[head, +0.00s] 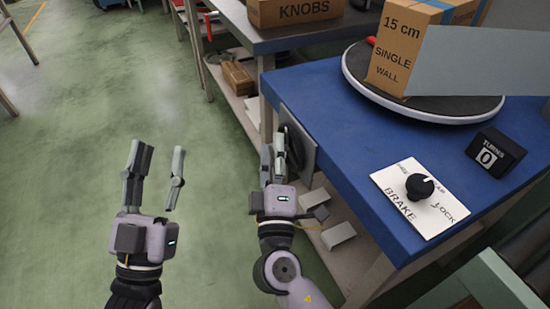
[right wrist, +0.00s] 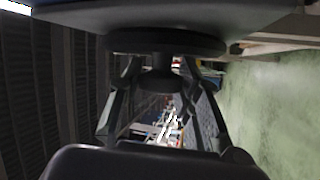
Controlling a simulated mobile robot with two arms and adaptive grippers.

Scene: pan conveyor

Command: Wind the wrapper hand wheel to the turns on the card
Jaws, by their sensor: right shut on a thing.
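The hand wheel (head: 292,137) is a dark disc on a grey plate at the blue table's left side, partly behind my right gripper. In the right wrist view its black rim (right wrist: 165,44) spans the top, with a dark knob (right wrist: 160,82) below it. My right gripper (head: 273,146) is shut on this knob between its fingers. My left gripper (head: 159,151) is open and empty over the floor. The TURNS counter (head: 494,153) reads 0. The BRAKE plate (head: 393,182) carries a black knob (head: 419,187), its white mark towards the upper right. No turns card is readable.
A box (head: 395,48) marked "15 cm SINGLE WALL" stands on the round turntable (head: 440,108), partly behind a grey panel (head: 485,62). A KNOBS box (head: 296,10) sits on the bench behind. Green floor lies open at left.

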